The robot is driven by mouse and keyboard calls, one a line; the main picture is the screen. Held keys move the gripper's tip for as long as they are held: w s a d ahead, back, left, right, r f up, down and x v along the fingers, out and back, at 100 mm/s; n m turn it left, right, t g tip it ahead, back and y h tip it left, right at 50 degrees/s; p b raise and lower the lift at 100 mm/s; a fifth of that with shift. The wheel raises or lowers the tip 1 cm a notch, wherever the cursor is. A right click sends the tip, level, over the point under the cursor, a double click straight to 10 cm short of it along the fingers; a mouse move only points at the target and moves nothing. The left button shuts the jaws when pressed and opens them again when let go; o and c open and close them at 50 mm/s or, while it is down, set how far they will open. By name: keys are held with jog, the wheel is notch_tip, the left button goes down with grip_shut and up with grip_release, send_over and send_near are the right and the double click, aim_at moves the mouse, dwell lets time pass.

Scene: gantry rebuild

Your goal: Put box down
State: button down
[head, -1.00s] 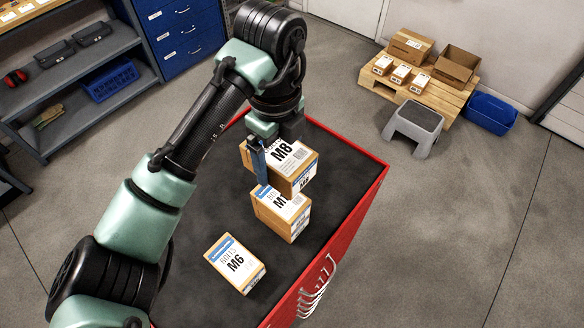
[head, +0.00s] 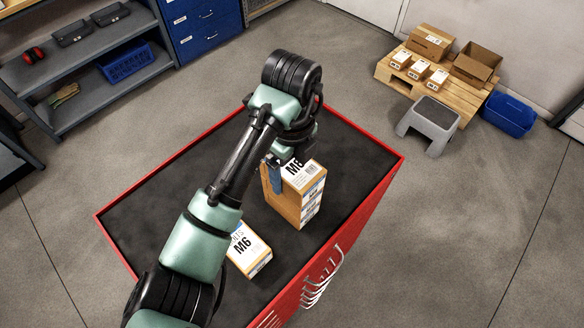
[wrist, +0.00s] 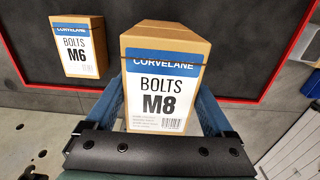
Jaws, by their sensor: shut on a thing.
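The lower box is hidden in the wrist view.
The M6 bolts box (head: 250,252) lies apart on the black top of the red cabinet (head: 350,150); my arm partly covers it. The cabinet top's back left is clear. A pallet (head: 400,72) with boxes, a grey step stool (head: 430,118) and a blue bin (head: 509,113) stand beyond.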

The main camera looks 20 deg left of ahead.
aim_at(292, 164)
grip_release()
jog(key=shift+f, duration=0.15)
notch_tip(292, 164, up, 12)
jog(key=p, duration=0.2)
jog(key=shift+r+p, duration=0.2)
jog(key=shift+p, duration=0.2)
jog(key=w+d+r+n+t+h, duration=0.3)
jog(key=w+d+r+t, duration=0.35)
jog(key=d+r, duration=0.4)
jog(key=w+d+r+n+t+h, duration=0.25)
jog(key=w+d+r+t, duration=0.4)
jog(key=d+r, duration=0.45)
jog(key=s+r+n+t, duration=0.3)
jog(key=r+t, duration=0.1)
jog(key=r, duration=0.4)
jog(key=s+r+n+t, duration=0.3)
jog(key=r+n, duration=0.1)
jog(key=r, duration=0.3)
jog(key=s+a+r+n+t+y, duration=0.5)
jog(key=s+a+r+n+t, duration=0.2)
jog(key=s, duration=0.5)
notch_tip(292, 164, up, 2)
jog(key=shift+s+r+n, duration=0.1)
jog(key=shift+s+n, duration=0.1)
jog(key=shift+n, duration=1.05)
